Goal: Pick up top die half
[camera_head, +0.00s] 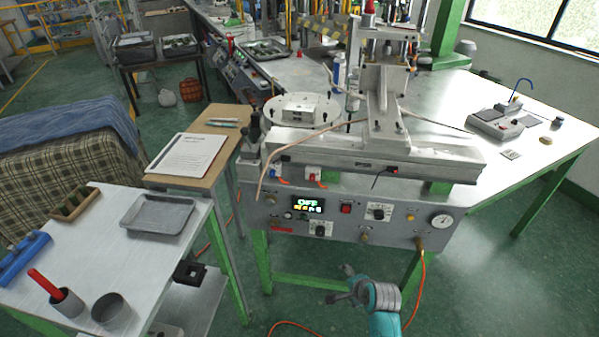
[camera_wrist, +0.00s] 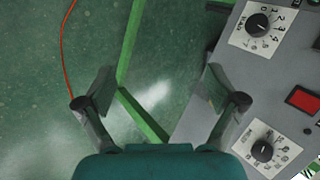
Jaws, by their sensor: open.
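A pale grey metal block (camera_head: 301,107), which looks like the die, sits on a round white plate (camera_head: 272,122) on the left of the injection machine. I cannot make out a seam between its top and bottom halves. My gripper (camera_head: 342,284) is low in front of the machine's control panel, well below and apart from the block. In the wrist view my gripper (camera_wrist: 158,88) is open and empty, its two fingers wide apart over the green floor. The die does not show in the wrist view.
The machine's control panel (camera_head: 345,216) with knobs, display and gauge stands close to my gripper; its knobs show at right in the wrist view. An orange hose (camera_head: 421,290) hangs to the floor. A white side table with a grey tray (camera_head: 157,214) stands at left.

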